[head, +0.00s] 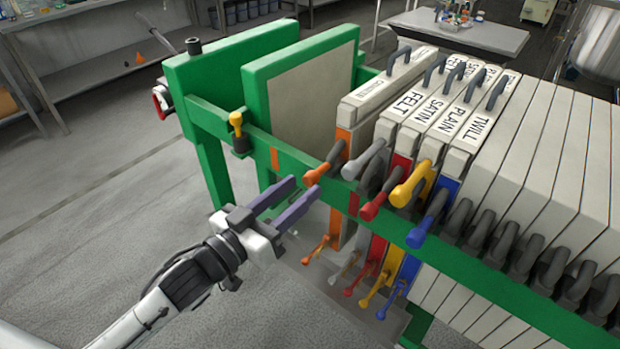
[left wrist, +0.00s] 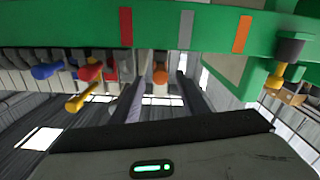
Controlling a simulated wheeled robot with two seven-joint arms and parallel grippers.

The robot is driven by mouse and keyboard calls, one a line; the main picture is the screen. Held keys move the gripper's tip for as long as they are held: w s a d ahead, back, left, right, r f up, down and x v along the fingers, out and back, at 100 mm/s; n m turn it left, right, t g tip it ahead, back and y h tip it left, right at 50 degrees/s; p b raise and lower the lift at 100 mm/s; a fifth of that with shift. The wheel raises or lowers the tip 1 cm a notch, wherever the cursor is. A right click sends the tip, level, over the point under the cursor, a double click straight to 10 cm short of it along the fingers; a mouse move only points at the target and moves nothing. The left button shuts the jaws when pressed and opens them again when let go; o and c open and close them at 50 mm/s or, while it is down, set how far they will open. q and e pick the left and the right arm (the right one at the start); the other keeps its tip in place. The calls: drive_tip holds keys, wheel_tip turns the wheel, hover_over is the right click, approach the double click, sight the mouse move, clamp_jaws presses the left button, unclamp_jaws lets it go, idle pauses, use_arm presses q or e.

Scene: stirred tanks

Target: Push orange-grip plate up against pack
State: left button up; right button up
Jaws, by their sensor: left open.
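The orange-grip plate (head: 375,98) hangs in the green press frame, its small label too small to read. Its orange upper grip (head: 325,164) sticks out over the front rail. A narrow gap shows between it and the pack, whose first plate is the grey-grip FELT plate (head: 408,102). In the left wrist view the orange grip (left wrist: 160,74) shows between the spread fingers (left wrist: 158,95); contact cannot be told. My right gripper is not in view.
The SATIN, PLAIN and TWILL plates and several blank plates (head: 545,140) stand closely to the right. The green rail (head: 300,165) carries coloured marks. A green-edged end plate (head: 310,100) stands left, with free room before the orange-grip plate. A yellow knob (head: 236,119) sits on the rail.

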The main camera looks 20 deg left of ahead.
sight(307, 184)
use_arm(q)
drive_tip(key=shift+x, duration=2.2)
drive_tip(key=shift+f, duration=0.1)
clamp_jaws()
